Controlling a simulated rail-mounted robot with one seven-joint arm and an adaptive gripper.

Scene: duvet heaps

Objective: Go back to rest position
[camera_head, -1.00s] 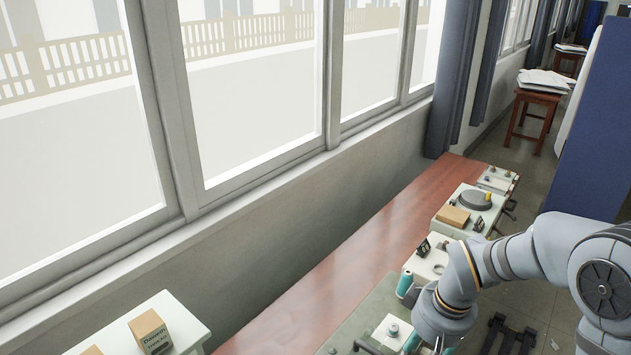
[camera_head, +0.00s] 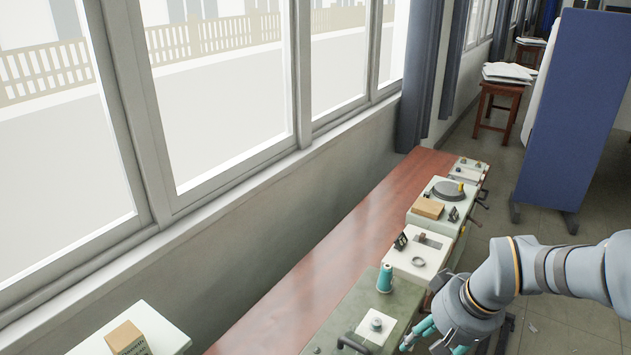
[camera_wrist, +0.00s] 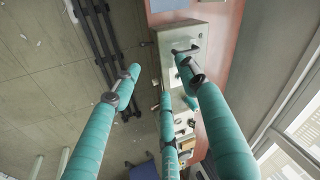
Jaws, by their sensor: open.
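My gripper (camera_head: 432,338) is at the lower right of the head view, beside the right edge of the bench, at the end of my grey arm. Its teal fingers also show in the wrist view (camera_wrist: 160,82), spread apart with nothing between them. The wrist view looks down past the fingers onto the bench equipment and the floor. The arm hides part of the bench's right edge in the head view.
A long reddish-brown bench (camera_head: 330,235) runs below the windows, with pale machines, a cardboard box (camera_head: 427,207) and a teal spool-like cylinder (camera_head: 385,279). A blue partition (camera_head: 570,110) stands at right. Open floor (camera_head: 500,205) lies between.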

